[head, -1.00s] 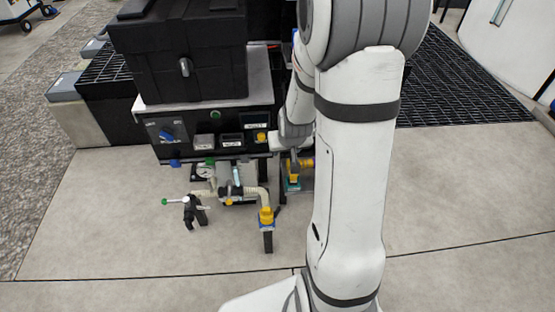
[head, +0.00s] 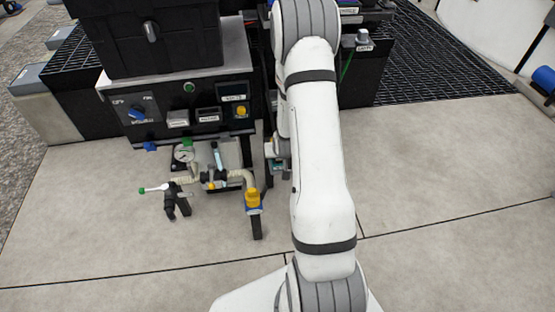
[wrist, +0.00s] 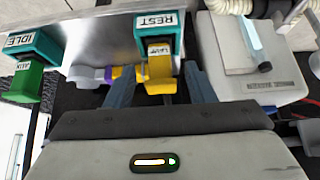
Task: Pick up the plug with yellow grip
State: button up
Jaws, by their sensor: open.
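The plug with yellow grip (wrist: 158,76) sits in a teal holder labelled REST (wrist: 157,22) in the wrist view. A label on the plug is too small to read surely. My gripper (wrist: 160,75) is open, with one dark finger on each side of the yellow grip. I cannot tell whether either finger touches it. In the head view my arm hides most of my gripper and the plug.
A green plug (wrist: 24,84) hangs from a teal holder labelled IDLE (wrist: 32,47), left of my gripper. A grey box (wrist: 245,75) stands close on the right. In the head view, a yellow fitting (head: 252,199) stands on a post in front of the cart (head: 180,105).

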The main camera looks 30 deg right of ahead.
jog(key=shift+x, duration=1)
grip_shut()
jog(key=shift+r, duration=0.1)
